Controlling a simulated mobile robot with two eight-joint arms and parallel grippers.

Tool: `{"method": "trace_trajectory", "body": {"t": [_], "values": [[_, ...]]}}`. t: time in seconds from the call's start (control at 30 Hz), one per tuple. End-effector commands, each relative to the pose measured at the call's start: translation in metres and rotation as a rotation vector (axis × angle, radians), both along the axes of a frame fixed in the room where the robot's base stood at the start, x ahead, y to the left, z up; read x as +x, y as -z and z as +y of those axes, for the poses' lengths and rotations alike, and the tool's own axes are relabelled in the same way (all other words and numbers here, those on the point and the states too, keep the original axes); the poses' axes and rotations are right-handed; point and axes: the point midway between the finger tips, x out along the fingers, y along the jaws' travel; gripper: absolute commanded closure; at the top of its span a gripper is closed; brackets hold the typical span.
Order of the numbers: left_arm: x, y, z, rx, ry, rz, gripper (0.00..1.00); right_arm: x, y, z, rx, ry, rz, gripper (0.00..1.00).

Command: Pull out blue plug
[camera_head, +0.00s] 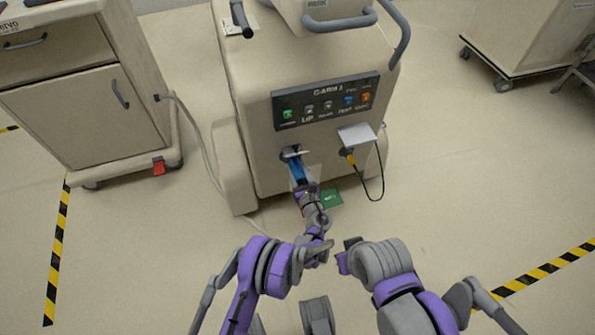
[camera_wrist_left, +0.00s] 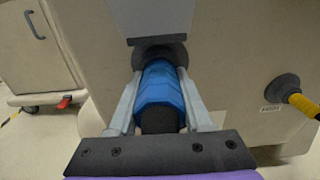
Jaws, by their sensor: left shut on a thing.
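The blue plug (camera_head: 298,172) is at a socket under a small flap on the front of the beige cart (camera_head: 260,165). In the left wrist view the blue plug (camera_wrist_left: 160,85) points into the dark round socket (camera_wrist_left: 158,54), and its far end meets the ring. My left gripper (camera_wrist_left: 160,105) is shut on the blue plug, one grey finger on each side. In the head view my left gripper (camera_head: 300,182) reaches up to the cart front. My right arm is folded at the lower middle, and its gripper's opening cannot be made out.
A yellow plug (camera_head: 348,155) with a black cable sits right of the blue one; it also shows in the left wrist view (camera_wrist_left: 303,105). A labelled button panel (camera_head: 325,98) is above. A drawer cabinet (camera_head: 85,110) stands left.

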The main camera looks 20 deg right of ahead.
Motion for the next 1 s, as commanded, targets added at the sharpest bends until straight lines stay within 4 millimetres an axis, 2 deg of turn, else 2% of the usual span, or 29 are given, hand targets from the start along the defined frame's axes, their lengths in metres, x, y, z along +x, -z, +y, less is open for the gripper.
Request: {"method": "trace_trajectory", "body": {"t": [0.03, 0.33, 1.0], "values": [[0.004, -0.001, 0.005, 0.002, -0.009, -0.001, 1.0, 0.0, 0.0, 0.0, 0.0, 0.0, 0.0, 1.0], [0.003, -0.001, 0.005, 0.002, -0.009, -0.001, 1.0, 0.0, 0.0, 0.0, 0.0, 0.0, 0.0, 1.0], [-0.027, 0.0, 0.003, -0.001, -0.008, 0.0, 1.0, 0.0, -0.003, 0.0, 0.0, 0.0, 0.0, 1.0]]}}
